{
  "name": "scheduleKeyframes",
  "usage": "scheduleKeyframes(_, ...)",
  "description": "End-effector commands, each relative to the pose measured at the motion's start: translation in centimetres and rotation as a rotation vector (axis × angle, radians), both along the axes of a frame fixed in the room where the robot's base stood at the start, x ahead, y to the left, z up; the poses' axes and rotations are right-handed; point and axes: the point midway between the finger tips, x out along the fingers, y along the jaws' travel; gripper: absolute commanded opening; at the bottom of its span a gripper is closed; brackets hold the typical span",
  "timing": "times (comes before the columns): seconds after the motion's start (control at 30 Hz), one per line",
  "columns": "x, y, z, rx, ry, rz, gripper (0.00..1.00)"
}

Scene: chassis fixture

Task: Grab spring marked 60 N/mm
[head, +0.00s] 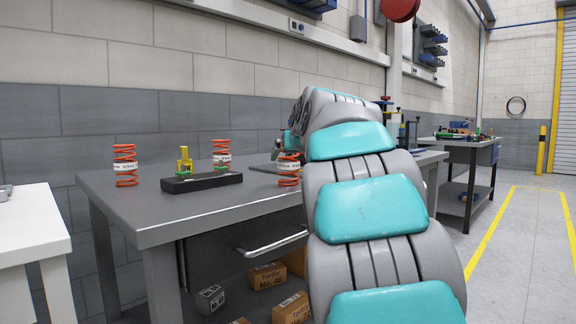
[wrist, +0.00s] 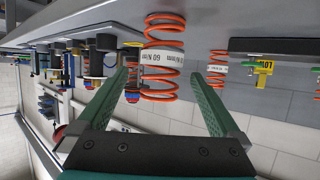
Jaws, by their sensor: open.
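An orange coil spring with a white label reading about 60 N/mm (wrist: 162,57) is in the wrist view, which looks upside down with the table at the top. My gripper (wrist: 160,76) is open, one green finger on each side of this spring in the picture. I cannot tell how far the fingertips reach around it, and I see no grip on it. In the head view, an orange spring (head: 289,171) beside my arm appears to be the same one.
A second labelled spring (head: 221,152) and a yellow piece (head: 184,160) stand on a black fixture (head: 203,183). A third spring (head: 125,165) stands at the left of the grey table (head: 150,225). Boxes (head: 267,276) lie below. A white table (head: 30,215) is at left.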

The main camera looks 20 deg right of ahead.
Motion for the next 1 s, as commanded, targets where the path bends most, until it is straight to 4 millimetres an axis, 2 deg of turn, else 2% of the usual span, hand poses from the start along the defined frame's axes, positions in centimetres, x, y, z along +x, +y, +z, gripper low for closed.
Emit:
scheduleKeyframes(0.4,4.1,-0.9,-1.7,0.001,0.001,0.0,1.0)
scheduleKeyframes(0.67,4.5,-0.9,-1.8,0.001,-0.001,0.0,1.0)
scheduleKeyframes(1.0,4.5,-0.9,-1.8,0.001,0.0,0.0,0.64)
